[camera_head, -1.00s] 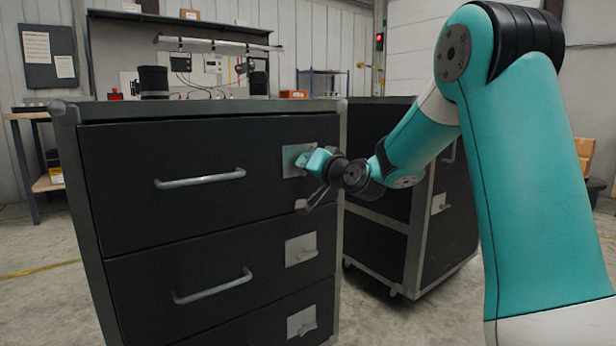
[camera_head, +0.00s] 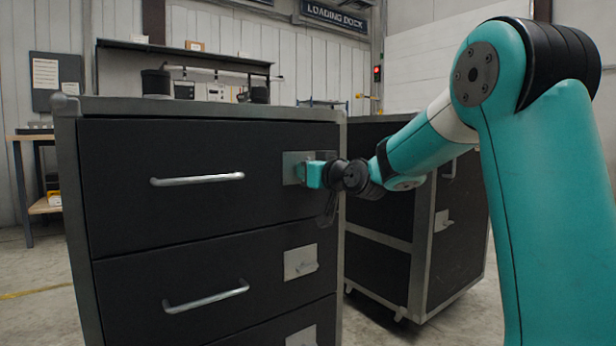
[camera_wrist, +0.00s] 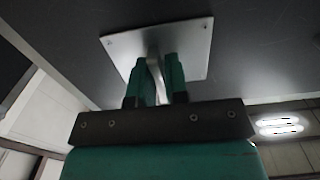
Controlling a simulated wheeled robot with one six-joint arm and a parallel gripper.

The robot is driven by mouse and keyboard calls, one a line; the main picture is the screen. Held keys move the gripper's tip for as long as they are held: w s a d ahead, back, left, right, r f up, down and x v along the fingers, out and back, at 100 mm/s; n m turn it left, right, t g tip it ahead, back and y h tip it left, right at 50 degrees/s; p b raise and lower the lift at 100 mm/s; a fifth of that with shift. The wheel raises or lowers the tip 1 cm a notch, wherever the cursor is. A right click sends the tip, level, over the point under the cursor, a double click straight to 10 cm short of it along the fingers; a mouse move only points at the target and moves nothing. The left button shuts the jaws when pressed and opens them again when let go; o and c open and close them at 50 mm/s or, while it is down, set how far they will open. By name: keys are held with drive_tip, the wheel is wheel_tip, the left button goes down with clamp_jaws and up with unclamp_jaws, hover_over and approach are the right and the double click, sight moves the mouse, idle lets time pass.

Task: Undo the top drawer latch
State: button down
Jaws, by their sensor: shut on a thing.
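The top drawer (camera_head: 200,150) of a black cabinet is closed, flush with the front. Its latch is a lever on a square metal plate (camera_head: 289,167) at the drawer's right end. My gripper (camera_head: 308,172) is at this plate in the head view and hides most of the lever. In the wrist view, my gripper's two green fingers (camera_wrist: 160,78) stand on either side of the lever (camera_wrist: 154,66), close against it and shut on it. The plate (camera_wrist: 190,45) lies just beyond the fingertips. The exact angle of the lever is hard to tell.
The top drawer has a bar handle (camera_head: 197,180) left of the latch. Lower drawers have their own handle (camera_head: 206,297) and latch plate (camera_head: 300,262). A second black cabinet (camera_head: 455,215) stands close behind at the right. A workbench (camera_head: 38,140) is at the far left.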

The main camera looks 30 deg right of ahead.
idle(0.4)
drive_tip(key=c, duration=1.2)
unclamp_jaws()
drive_tip(key=shift+c, duration=0.2)
drive_tip(key=s+p, duration=0.1)
drive_tip(key=s, duration=1.6)
drive_tip(key=shift+s+d, duration=0.2)
drive_tip(key=shift+d, duration=0.05)
